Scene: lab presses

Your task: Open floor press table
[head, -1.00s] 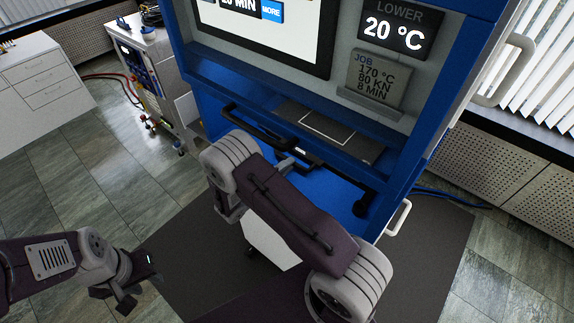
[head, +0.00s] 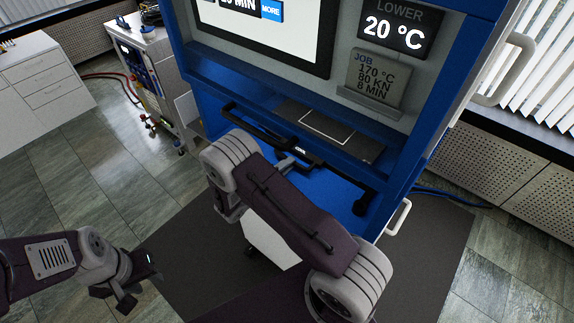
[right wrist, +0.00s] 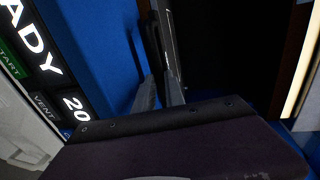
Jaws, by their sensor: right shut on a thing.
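The blue floor press (head: 205,90) stands in the middle of the head view. A long black handle bar (head: 340,190) runs across its front, below the opening. Inside the opening lies a dark flat plate (head: 364,147) with a pale outlined rectangle. My right gripper (head: 287,163) is at the middle of the bar and shut on it, partly hidden by my right arm. In the right wrist view its two fingers (right wrist: 160,95) close around the dark bar (right wrist: 154,45). My left gripper (head: 113,299) is low at the left, away from the press, with its fingers apart and empty.
A white cart (head: 142,60) with hoses stands left of the press, and a white drawer cabinet (head: 45,75) is further left. A dark mat (head: 420,265) covers the floor before the press. A perforated radiator cover (head: 490,160) lines the right wall.

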